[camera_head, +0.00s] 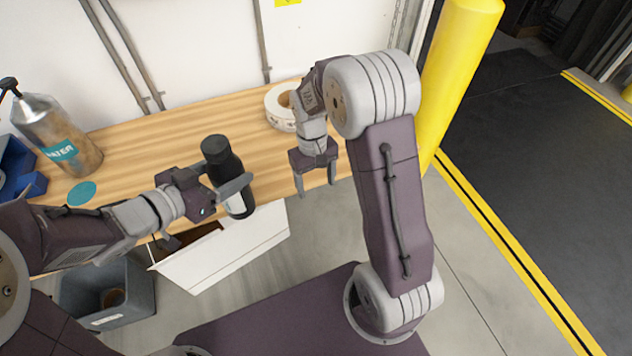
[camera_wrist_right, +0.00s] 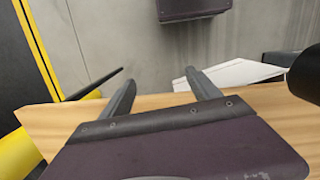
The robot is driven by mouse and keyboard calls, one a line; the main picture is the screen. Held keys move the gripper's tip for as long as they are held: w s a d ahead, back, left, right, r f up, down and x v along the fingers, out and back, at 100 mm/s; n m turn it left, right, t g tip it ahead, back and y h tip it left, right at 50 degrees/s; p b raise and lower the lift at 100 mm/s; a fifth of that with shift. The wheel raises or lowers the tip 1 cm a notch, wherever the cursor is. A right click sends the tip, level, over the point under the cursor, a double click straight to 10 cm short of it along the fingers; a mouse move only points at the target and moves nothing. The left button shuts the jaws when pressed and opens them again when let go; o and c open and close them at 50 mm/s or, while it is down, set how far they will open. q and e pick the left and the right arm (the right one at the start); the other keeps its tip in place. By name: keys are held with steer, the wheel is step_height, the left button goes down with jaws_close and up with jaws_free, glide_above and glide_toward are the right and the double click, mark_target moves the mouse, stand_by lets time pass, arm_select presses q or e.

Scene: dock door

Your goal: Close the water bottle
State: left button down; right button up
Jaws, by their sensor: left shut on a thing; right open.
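A dark water bottle (camera_head: 226,169) with a black top and a pale lower patch is in my left gripper (camera_head: 225,184), near the table's front edge in the head view. The left gripper is shut on its body and the bottle leans slightly. A black cap sits at its top; I cannot tell whether it is fully closed. My right gripper (camera_head: 316,192) is open and empty, pointing down to the right of the bottle and apart from it. In the right wrist view its two fingers (camera_wrist_right: 160,92) are spread, and a dark rounded end shows at the right edge.
The wooden table (camera_head: 270,165) bears a metal bottle marked WATER (camera_head: 58,133), a teal disc (camera_head: 81,193), a tape roll (camera_head: 281,108) and a blue bin (camera_head: 22,178). A yellow post (camera_head: 460,75) stands right.

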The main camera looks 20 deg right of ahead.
steer(key=s+a+r+m+t, duration=0.1)
steer(key=s+a+t, duration=0.1)
steer(key=s, duration=0.8)
steer(key=shift+s+r+t, duration=0.2)
steer(key=shift+s+t, duration=0.1)
